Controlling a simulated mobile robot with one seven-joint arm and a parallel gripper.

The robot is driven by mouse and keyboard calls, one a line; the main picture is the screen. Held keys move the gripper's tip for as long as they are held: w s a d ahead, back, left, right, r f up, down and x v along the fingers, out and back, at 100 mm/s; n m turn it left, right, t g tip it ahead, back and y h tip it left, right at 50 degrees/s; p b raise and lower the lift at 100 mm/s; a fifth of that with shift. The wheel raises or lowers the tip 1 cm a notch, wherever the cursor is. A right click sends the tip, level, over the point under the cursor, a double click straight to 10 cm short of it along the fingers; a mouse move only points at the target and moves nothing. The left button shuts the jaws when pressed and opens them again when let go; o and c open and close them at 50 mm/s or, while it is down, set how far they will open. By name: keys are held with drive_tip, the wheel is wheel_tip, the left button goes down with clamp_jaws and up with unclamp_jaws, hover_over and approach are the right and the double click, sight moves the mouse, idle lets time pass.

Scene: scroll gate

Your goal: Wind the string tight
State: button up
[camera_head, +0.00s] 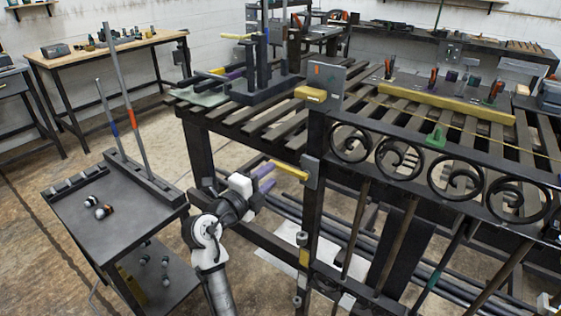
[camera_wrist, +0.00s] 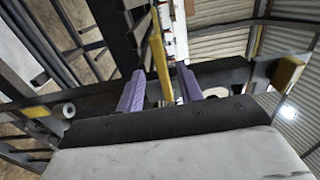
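My gripper (camera_head: 264,178) is at the left post of the scroll gate (camera_head: 318,140), below the level of the slatted table top. Its two purple fingers are open in the wrist view (camera_wrist: 160,84). A yellow bar-shaped handle (camera_head: 289,170) sticks out from a grey plate on that post towards my gripper. In the wrist view the handle (camera_wrist: 160,62) lies between the fingers, with a gap visible on each side. A thin yellowish line, apparently the string (camera_head: 463,127), runs along the gate above the scrolls. A green piece (camera_head: 436,136) sits near it.
A yellow block (camera_head: 311,94) is on a grey plate atop the post. A long yellow bar (camera_head: 445,103) lies on the slatted table (camera_head: 225,117). A dark cart (camera_head: 85,222) with upright rods stands left. Bars hang below the gate.

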sight(279, 168)
drive_tip(key=p+x, duration=0.1)
drive_tip(key=x, duration=0.5)
drive_tip(key=shift+c, duration=0.5)
drive_tip(key=shift+s+a, duration=0.1)
clamp_jaws()
